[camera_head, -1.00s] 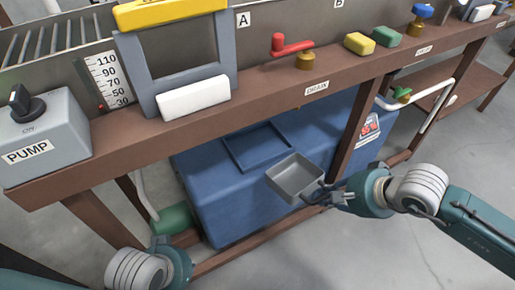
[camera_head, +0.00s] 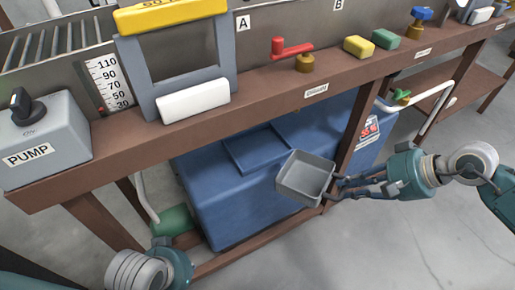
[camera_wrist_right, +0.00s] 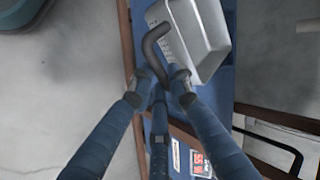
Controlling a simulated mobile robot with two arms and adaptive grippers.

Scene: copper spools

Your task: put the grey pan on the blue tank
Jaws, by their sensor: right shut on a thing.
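The grey pan (camera_head: 304,176) is a shallow rectangular pan, held in front of the blue tank (camera_head: 222,200) in the head view. My right gripper (camera_head: 338,187) is shut on the pan's side at its right. In the right wrist view the pan (camera_wrist_right: 205,35) has a dark bent handle, and the fingers of my right gripper (camera_wrist_right: 160,88) close around that handle. The blue tank stands under the bench and has a square recessed outline on its top. The pan hides part of the tank's front edge. My left arm shows at the bottom left; its fingers are out of view.
The brown bench ledge (camera_head: 200,128) runs above the tank, with a brown leg (camera_head: 352,125) just right of the pan. A grey pump box (camera_head: 45,140), a red valve handle (camera_head: 290,48) and yellow and green blocks sit on the ledge. A white pipe (camera_head: 440,97) stands at the right.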

